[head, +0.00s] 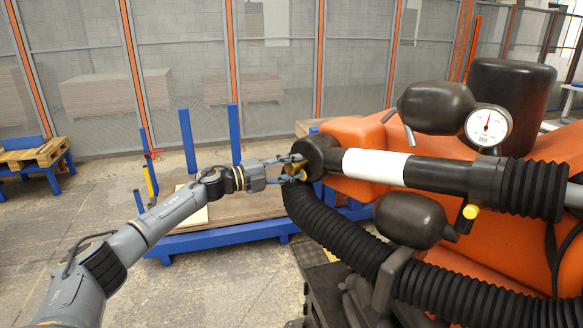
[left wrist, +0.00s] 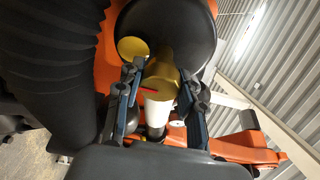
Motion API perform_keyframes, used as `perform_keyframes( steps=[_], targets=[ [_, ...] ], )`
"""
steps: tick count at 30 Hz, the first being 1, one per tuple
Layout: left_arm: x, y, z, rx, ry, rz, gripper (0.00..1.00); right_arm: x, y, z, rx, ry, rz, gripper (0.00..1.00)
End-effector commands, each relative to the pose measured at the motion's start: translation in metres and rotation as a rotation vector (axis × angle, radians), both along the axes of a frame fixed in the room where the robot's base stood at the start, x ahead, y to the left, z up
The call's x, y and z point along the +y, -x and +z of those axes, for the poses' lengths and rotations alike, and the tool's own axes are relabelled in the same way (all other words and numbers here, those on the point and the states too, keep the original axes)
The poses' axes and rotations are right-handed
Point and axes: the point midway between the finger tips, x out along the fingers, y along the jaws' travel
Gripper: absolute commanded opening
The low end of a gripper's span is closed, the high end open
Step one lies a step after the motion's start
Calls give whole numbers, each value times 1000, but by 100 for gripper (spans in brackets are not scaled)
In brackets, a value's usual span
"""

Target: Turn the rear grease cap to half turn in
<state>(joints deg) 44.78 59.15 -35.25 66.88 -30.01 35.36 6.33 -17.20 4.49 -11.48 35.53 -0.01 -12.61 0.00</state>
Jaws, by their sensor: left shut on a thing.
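My left gripper (head: 296,169) reaches in from the left to the black end (head: 319,152) of the machine's arm tube. In the left wrist view, my left gripper (left wrist: 159,88) has one finger on each side of a gold cap, the grease cap (left wrist: 160,74), and is shut on it. A red mark shows on the cap's lower edge. In the head view the fingers mostly hide this cap, so I cannot read its turn. A second gold round piece (left wrist: 132,47) sits beside it. My right gripper is in neither view.
A thick ribbed black hose (head: 335,235) hangs just below the gripper. The orange machine (head: 490,260) fills the right side, with a pressure gauge (head: 488,127) and another yellow cap (head: 471,211). Boards lie on a blue rack (head: 215,239) behind my arm. Open floor lies at left.

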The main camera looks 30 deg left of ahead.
Motion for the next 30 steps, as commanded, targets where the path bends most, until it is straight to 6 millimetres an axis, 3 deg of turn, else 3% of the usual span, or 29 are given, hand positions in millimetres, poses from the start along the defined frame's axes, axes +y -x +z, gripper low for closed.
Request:
perform_keyframes(
  steps=[11,12,15,25,30],
  targets=[
    [0,0,-1,0,-5,0,6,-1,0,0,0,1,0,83],
    [0,0,-1,0,-5,-1,40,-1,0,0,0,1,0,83],
    [0,0,-1,0,-5,0,60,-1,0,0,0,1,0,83],
    [0,1,-1,0,-4,0,62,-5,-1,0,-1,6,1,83],
    [9,13,-2,2,-5,2,62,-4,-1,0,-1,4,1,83]
  ],
)
